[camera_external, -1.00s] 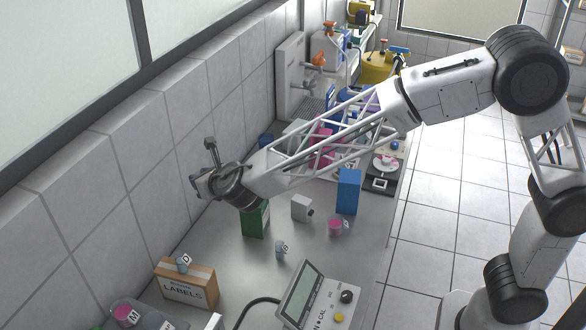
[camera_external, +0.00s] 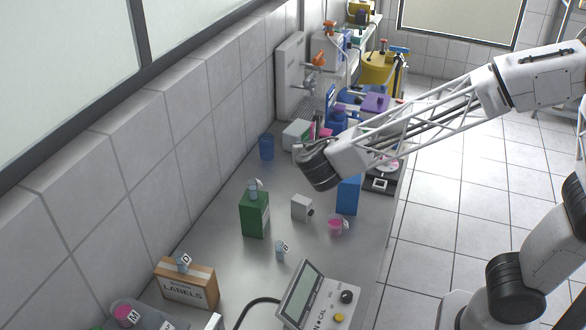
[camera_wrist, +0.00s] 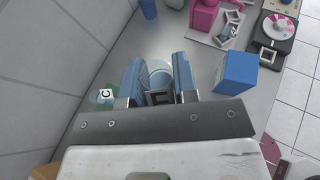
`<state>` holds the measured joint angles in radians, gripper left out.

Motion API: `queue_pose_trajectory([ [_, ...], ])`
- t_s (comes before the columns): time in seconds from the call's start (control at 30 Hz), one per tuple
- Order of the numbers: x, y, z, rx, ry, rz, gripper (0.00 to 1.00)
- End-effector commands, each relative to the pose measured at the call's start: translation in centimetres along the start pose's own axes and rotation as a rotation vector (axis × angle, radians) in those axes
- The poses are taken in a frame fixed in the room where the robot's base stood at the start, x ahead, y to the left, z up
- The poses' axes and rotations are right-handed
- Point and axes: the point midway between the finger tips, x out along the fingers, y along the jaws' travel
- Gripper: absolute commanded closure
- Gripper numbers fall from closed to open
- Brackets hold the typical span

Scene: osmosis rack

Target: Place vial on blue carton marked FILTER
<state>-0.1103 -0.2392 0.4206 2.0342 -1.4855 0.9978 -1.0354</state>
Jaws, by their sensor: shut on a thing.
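My gripper (camera_wrist: 157,66) is shut on a pale blue vial (camera_wrist: 160,79); a letter tag, perhaps E or F, shows between the blue fingers in the wrist view. In the external view my wrist hides the fingers and vial. The blue carton (camera_external: 348,196) stands upright on the bench, partly behind my wrist. In the wrist view the blue carton (camera_wrist: 236,72) is just right of my gripper, apart from it. No FILTER marking is readable on its visible faces.
A green carton (camera_external: 254,214) carries another vial (camera_external: 254,190), tagged C in the wrist view. A LABELS carton (camera_external: 187,284) is at front left.

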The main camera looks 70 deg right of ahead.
Motion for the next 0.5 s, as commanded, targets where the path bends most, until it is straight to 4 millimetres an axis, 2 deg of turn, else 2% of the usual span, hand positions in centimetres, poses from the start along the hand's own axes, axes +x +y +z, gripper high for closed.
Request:
queue_pose_trajectory([
  [0.03,-0.1,-1.9,-0.1,0.014,0.000,-0.035,0.95],
  [0.1,-0.3,-4.4,-0.3,0.034,0.000,-0.084,0.95],
  [0.5,-2.3,-17.6,-2.3,0.145,0.001,-0.354,0.95],
])
